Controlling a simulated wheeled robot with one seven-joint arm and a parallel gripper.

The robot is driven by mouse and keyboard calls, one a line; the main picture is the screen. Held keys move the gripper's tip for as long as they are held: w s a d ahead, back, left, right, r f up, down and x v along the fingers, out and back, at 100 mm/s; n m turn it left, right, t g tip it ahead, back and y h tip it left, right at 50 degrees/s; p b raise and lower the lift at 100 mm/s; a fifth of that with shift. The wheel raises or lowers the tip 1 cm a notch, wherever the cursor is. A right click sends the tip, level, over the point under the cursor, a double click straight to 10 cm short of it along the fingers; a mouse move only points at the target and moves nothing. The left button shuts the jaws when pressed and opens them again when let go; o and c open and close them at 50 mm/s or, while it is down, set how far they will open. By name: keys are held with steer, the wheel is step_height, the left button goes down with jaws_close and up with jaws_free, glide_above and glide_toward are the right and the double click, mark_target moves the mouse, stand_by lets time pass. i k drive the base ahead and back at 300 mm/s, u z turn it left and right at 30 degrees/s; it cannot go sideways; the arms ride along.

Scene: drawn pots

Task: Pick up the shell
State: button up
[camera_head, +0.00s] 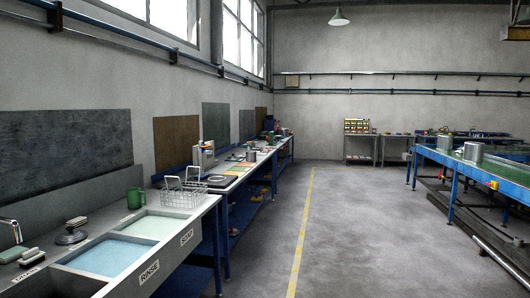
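I cannot make out for certain which thing is the shell. Two grey metal pot-like bodies, a nearer one (473,151) and a farther one (445,143), stand on the green-topped conveyor table (500,167) at the right. A smaller grey metal vessel (285,132) stands at the far end of the left-hand bench row. My gripper is not in this view, so its place and state do not show.
At the near left is a sink bench with a blue basin (105,257), a pale green basin (150,226), a green mug (135,198) and a wire basket (184,193). The grey floor (345,225) between bench and conveyor is clear, with a yellow line (301,236).

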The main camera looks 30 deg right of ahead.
mark_target(251, 155)
steer(key=z, duration=1.2)
steer(key=i, duration=10.9)
steer(key=u, duration=0.85)
